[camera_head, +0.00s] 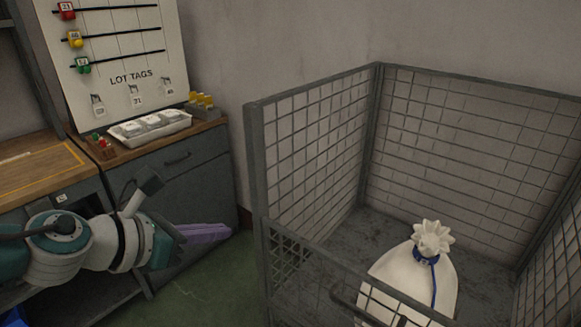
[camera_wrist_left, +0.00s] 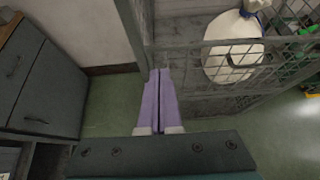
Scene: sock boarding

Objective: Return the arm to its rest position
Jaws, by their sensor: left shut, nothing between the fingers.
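My left arm comes in from the left in the head view, in front of the grey cabinet. Its gripper (camera_head: 228,231) has purple fingers and points right toward the mesh cage (camera_head: 255,165), at the cage's left side. In the left wrist view the two purple fingers of the left gripper (camera_wrist_left: 160,75) lie together, shut and empty. Their tips appear near the cage's lower corner; I cannot tell whether they touch it. My right gripper is not in view.
A white sack (camera_head: 402,272) with a blue tie stands inside the cage. The grey cabinet (camera_head: 190,187) carries a white tray (camera_head: 150,127) and small yellow items (camera_head: 201,102). A lot tags board (camera_head: 125,50) stands behind. Green floor (camera_head: 205,285) lies open between cabinet and cage.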

